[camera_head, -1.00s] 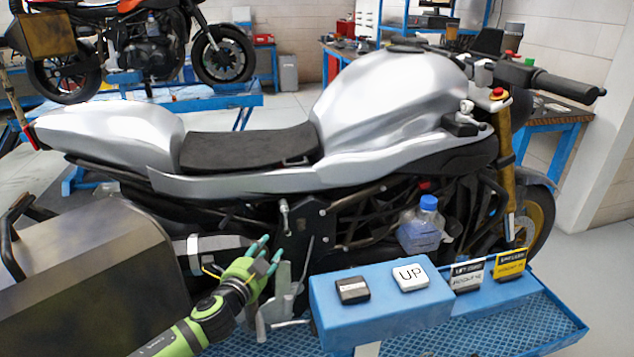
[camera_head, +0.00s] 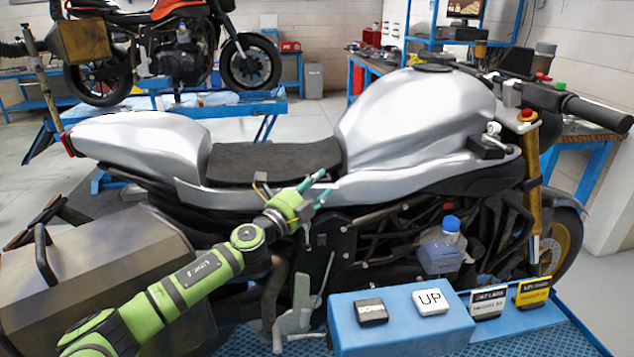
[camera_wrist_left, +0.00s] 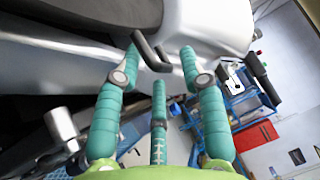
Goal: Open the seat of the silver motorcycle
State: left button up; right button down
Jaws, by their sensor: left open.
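The silver motorcycle (camera_head: 420,110) stands side-on across the head view. Its dark seat (camera_head: 265,163) lies flat between the silver tail and the tank, and looks closed. My left gripper (camera_head: 320,187) is open and empty at the seat's lower front edge, against the silver side panel in the picture. In the left wrist view, a small dark bent handle (camera_wrist_left: 150,52) at the edge of the seat (camera_wrist_left: 105,12) shows between the spread green fingers (camera_wrist_left: 160,72). I cannot tell whether they touch it. My right gripper is out of view.
A blue box with an UP button (camera_head: 430,301) and a dark button (camera_head: 371,311) stands in front of the motorcycle. A bottle with a blue cap (camera_head: 440,250) is beside the frame. A metal case (camera_head: 110,262) sits at lower left. An orange motorcycle (camera_head: 180,50) stands behind.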

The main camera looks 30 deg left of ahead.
pick_arm(q)
jog(key=shift+w, duration=0.1)
grip_shut()
jog(key=shift+r, duration=0.15)
jog(key=s+a+r+n+t+y+b, duration=0.25)
jog(key=r+n, duration=0.25)
jog(key=r, duration=0.3)
jog(key=s+a+r+n+t+y+b, duration=0.2)
jog(key=a+r+n+t+b, duration=0.15)
jog(key=r, duration=0.45)
jog(key=s+a+r+n+g+y+b, duration=0.2)
jog(key=s+a+r+n+y, duration=0.2)
jog(key=n+y, duration=0.4)
jog(key=s+a+r+n+g+y+b, duration=0.3)
jog(key=s+a+r+n+y, duration=0.2)
jog(key=a+n+y, duration=0.3)
jog(key=shift+s+a+r+n+y, duration=0.15)
jog(key=shift+s+a+n+y, duration=0.25)
jog(key=shift+n, duration=1.35)
jog(key=shift+s, duration=0.1)
